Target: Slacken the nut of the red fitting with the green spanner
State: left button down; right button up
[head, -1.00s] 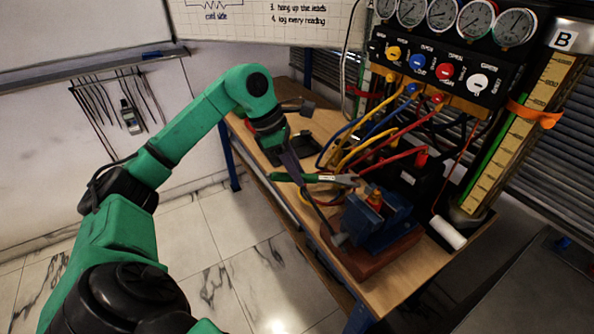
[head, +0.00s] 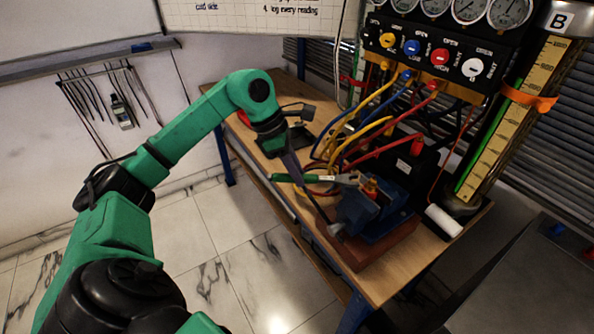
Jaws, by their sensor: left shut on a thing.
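The green spanner (head: 318,178) lies roughly level above the bench's left edge. My left gripper (head: 295,175) is shut on its green handle, near the left end. The spanner's grey head (head: 349,179) points right and reaches the red fitting (head: 371,186). I cannot tell whether its jaws sit around the nut or only beside it. The fitting has a brass-coloured part and stands upright in the blue vise (head: 385,217). The nut is too small to make out clearly. My right gripper is out of view.
The vise stands on a reddish-brown block (head: 372,250) at the wooden bench's (head: 400,271) front edge. Blue, yellow and red hoses (head: 386,147) hang behind it from the valve panel (head: 440,60). A white cylinder (head: 443,221) lies to the right. Open floor is at left.

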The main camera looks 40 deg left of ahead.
aim_at(319, 178)
pick_arm(q)
jog(key=shift+d, duration=0.1)
jog(key=shift+w+d+r+p, duration=0.15)
jog(key=shift+w+d+p, duration=0.25)
jog(key=shift+p, duration=0.4)
jog(key=shift+w+d+p, duration=0.15)
jog(key=shift+d+p, duration=0.2)
jog(key=shift+d, duration=0.15)
jog(key=shift+w, duration=0.1)
jog(key=shift+w+d+p, duration=0.5)
jog(key=shift+d+p, duration=0.2)
jog(key=shift+d, duration=0.15)
dwell(0.3)
dwell(1.9)
